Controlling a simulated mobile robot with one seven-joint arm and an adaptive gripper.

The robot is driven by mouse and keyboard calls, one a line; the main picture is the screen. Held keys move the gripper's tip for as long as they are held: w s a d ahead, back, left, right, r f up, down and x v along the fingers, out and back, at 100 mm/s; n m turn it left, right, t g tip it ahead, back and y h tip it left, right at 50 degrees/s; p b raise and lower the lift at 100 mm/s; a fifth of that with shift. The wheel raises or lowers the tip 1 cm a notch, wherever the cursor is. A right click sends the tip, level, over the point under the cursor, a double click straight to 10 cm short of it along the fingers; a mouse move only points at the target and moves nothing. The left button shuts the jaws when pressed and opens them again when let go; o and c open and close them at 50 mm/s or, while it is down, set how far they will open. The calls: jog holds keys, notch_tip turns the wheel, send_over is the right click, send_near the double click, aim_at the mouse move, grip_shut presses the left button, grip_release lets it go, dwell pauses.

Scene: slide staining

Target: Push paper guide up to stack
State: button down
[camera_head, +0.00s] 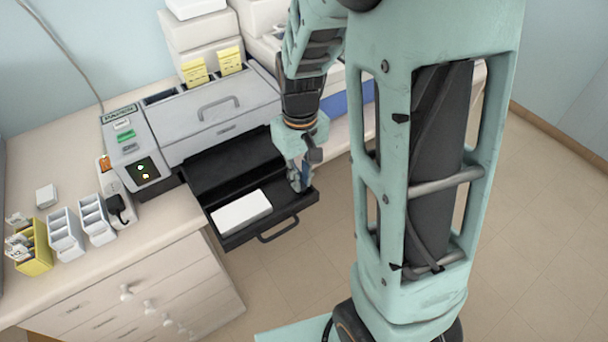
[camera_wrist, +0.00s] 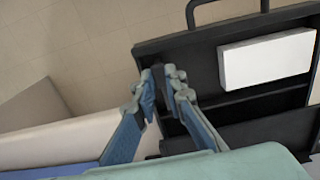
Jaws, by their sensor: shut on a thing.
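The white paper stack (camera_head: 242,212) lies flat in the pulled-out black tray (camera_head: 232,241), toward its front left. It also shows in the wrist view (camera_wrist: 266,60), at the upper right. My gripper (camera_head: 300,182) reaches down into the right end of the tray. In the wrist view my gripper (camera_wrist: 165,80) has its blue fingers closed around a small dark piece, the paper guide (camera_wrist: 161,74). A strip of bare tray floor lies between the guide and the stack. In the head view the fingers hide the guide.
The grey machine (camera_head: 220,115) stands behind the tray, with a control panel (camera_head: 146,170) at its left. Slide racks (camera_head: 66,232) and a yellow box (camera_head: 35,250) stand on the left counter. The tray handle (camera_head: 278,230) juts out over open floor.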

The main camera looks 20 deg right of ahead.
jog(key=a, duration=0.2)
jog(key=s+a, duration=0.1)
jog(key=a, duration=0.2)
jog(key=s+a, duration=0.1)
jog(key=a, duration=0.1)
jog(key=shift+s+a, duration=0.2)
jog(key=shift+a, duration=0.05)
jog(key=c, duration=2)
grip_release()
jog(key=shift+o, duration=0.2)
notch_tip(320, 180, up, 12)
jog(key=shift+d, duration=0.1)
